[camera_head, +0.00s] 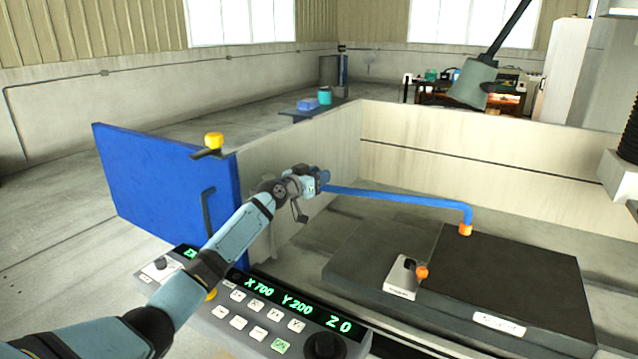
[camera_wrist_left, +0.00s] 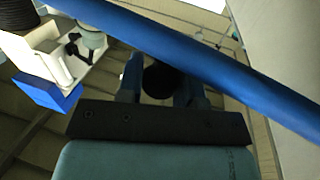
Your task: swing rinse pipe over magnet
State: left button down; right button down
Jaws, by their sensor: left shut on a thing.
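The rinse pipe (camera_head: 395,196) is a long blue tube. Its far end bends down to an orange nozzle (camera_head: 465,230), which appears at the back left edge of a dark slab (camera_head: 530,265) with a white label too small to read. The slab may be the magnet. A silver block (camera_head: 402,278) with an orange knob sits at its left. My left gripper (camera_head: 322,179) is shut on the pipe's near end, by the tank wall. In the left wrist view the pipe (camera_wrist_left: 205,58) crosses diagonally by the fingers (camera_wrist_left: 162,75). My right gripper is out of view.
A pale-walled tank (camera_head: 450,140) surrounds the slab. A blue door panel (camera_head: 165,180) stands at its left, with a yellow-knobbed fitting (camera_head: 213,141). A control panel (camera_head: 270,312) reading X700 Y200 Z0 is in front. A dark machine part (camera_head: 630,135) overhangs at right.

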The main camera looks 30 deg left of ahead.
pick_arm(q)
jog(key=shift+f, duration=0.15)
jog(key=c, duration=0.9)
grip_release()
jog(key=shift+o, duration=0.6)
jog(key=shift+s, duration=0.15)
jog(key=v, duration=1.3)
jog(key=shift+s, duration=0.4)
jog(key=shift+a, duration=0.1)
